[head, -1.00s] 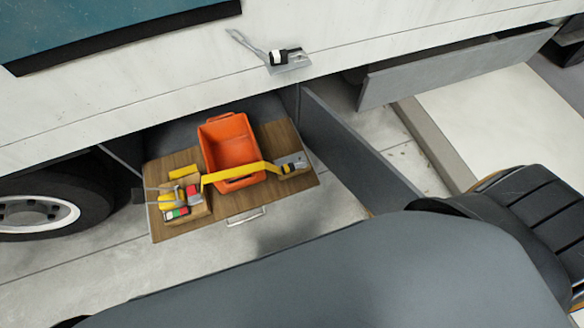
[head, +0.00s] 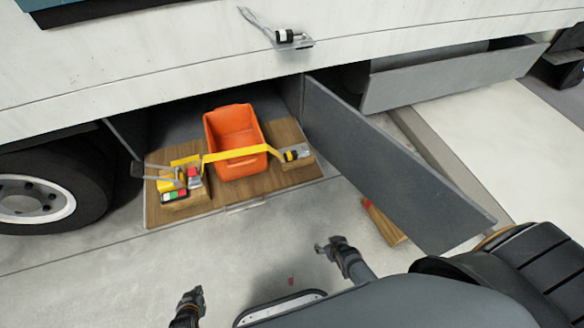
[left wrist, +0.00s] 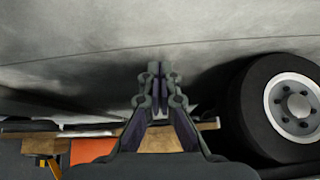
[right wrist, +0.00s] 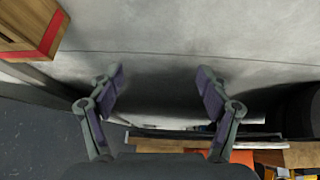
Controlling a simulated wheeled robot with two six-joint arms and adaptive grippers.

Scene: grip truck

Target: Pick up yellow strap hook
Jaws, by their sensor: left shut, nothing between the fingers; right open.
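A yellow strap (head: 237,155) lies across the front of the orange crate (head: 208,135) on the wooden drawer. Its right end meets a grey and black metal fitting (head: 296,154), its left end a cluster of yellow, red and grey pieces (head: 180,178); hook details are too small to tell. My left gripper (head: 191,296) is shut and empty over the floor, apart from the drawer; its closed fingers show in the left wrist view (left wrist: 158,75). My right gripper (head: 328,246) is open and empty, in front of the drawer; it also shows in the right wrist view (right wrist: 160,75).
A grey open door panel (head: 390,165) stands right of the drawer. A wooden block with a red stripe (head: 385,222) lies on the floor under it. A truck wheel (head: 50,190) is at the left.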

